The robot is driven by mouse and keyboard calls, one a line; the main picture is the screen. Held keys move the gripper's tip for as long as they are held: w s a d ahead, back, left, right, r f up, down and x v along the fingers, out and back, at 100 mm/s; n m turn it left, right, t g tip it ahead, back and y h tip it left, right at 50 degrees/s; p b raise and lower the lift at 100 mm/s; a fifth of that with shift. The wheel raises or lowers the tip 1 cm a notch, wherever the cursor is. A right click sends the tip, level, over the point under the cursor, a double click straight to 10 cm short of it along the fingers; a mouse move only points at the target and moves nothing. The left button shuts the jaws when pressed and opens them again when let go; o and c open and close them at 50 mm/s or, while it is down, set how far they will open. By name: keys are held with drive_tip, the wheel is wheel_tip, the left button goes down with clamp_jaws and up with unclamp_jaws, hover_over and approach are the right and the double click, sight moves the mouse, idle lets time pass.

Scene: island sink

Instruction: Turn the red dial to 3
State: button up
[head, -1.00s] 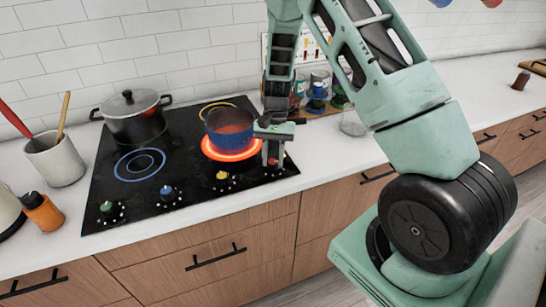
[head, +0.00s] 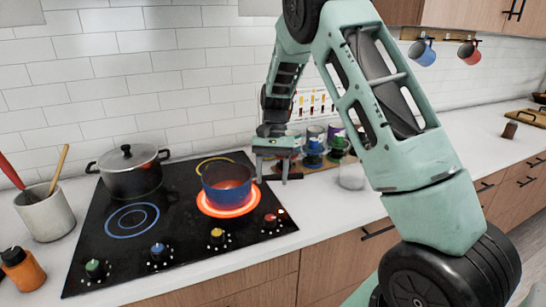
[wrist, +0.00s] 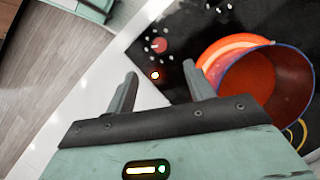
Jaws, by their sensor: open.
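The red dial (head: 271,219) sits at the right end of the row of knobs along the cooktop's front edge. The red dial also shows in the wrist view (wrist: 158,45), beyond my fingertips, with white marks around it and a lit orange light near it. My gripper (head: 278,178) is open and empty, raised behind and above the red dial. In the wrist view my gripper's two fingers (wrist: 162,88) stand apart with nothing between them. I cannot read which number the dial points to.
A blue pot (head: 226,184) with red contents stands on a glowing orange burner (head: 203,205) beside my gripper. Yellow (head: 217,235), blue (head: 159,252) and green (head: 94,268) dials line the front.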

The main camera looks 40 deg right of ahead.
drive_tip(key=v, duration=0.6)
drive_tip(key=shift+b, duration=0.3)
